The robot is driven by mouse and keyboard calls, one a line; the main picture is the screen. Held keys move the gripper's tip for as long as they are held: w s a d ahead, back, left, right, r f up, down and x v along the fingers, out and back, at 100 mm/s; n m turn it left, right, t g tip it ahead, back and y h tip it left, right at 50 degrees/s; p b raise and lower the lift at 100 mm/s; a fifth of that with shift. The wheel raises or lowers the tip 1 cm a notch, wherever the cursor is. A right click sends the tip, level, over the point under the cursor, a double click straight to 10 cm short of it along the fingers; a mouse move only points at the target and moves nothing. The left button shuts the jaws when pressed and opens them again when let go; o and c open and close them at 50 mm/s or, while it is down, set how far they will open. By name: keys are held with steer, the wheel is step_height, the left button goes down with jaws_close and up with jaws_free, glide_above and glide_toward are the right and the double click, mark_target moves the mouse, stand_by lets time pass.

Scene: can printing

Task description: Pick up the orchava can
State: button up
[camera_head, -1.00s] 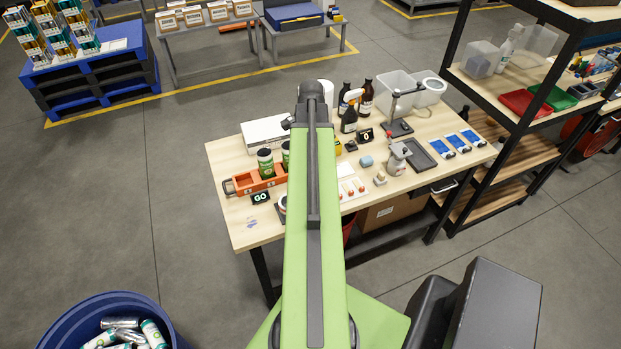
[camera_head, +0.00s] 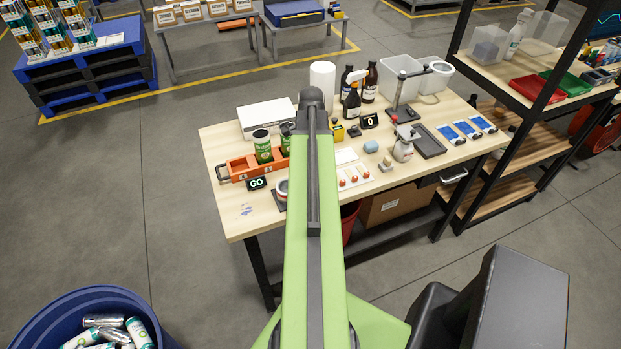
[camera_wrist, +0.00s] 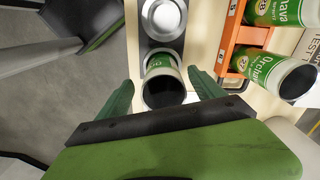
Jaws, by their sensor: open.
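In the wrist view my gripper (camera_wrist: 160,78) is open, with one green finger on each side of a green-and-white can (camera_wrist: 162,68). The can's dark round end faces the camera, and I cannot tell whether the fingers touch it. Its label is mostly hidden. Two green cans marked Orchava, one nearer (camera_wrist: 262,68) and one farther (camera_wrist: 272,12), sit in the orange rack (camera_wrist: 229,35) to the right. In the head view a green can (camera_head: 263,148) stands in the rack (camera_head: 238,169); a second (camera_head: 285,142) is partly behind my arm. My gripper is hidden there.
A round silver part (camera_wrist: 164,17) on a dark base lies just beyond the can between my fingers. The wooden table (camera_head: 235,222) also holds a GO display (camera_head: 257,183), a white box (camera_head: 266,119), bottles (camera_head: 351,98) and a tray (camera_head: 428,141). A blue bin (camera_head: 60,316) stands at lower left.

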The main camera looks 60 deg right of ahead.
steer(key=f+b, duration=0.5)
steer(key=shift+w+d+f, duration=0.1)
steer(key=shift+d+f, duration=0.05)
steer(key=shift+d, duration=0.15)
steer(key=c, duration=1.5)
steer(key=s+r+p, duration=0.3)
steer(key=s+d+r+p, duration=0.1)
steer(key=s+r+p, duration=0.3)
steer(key=s+d+r+p, duration=0.1)
steer(key=s+r+p, duration=0.3)
steer(key=shift+s+r, duration=0.1)
steer(key=shift+s, duration=0.15)
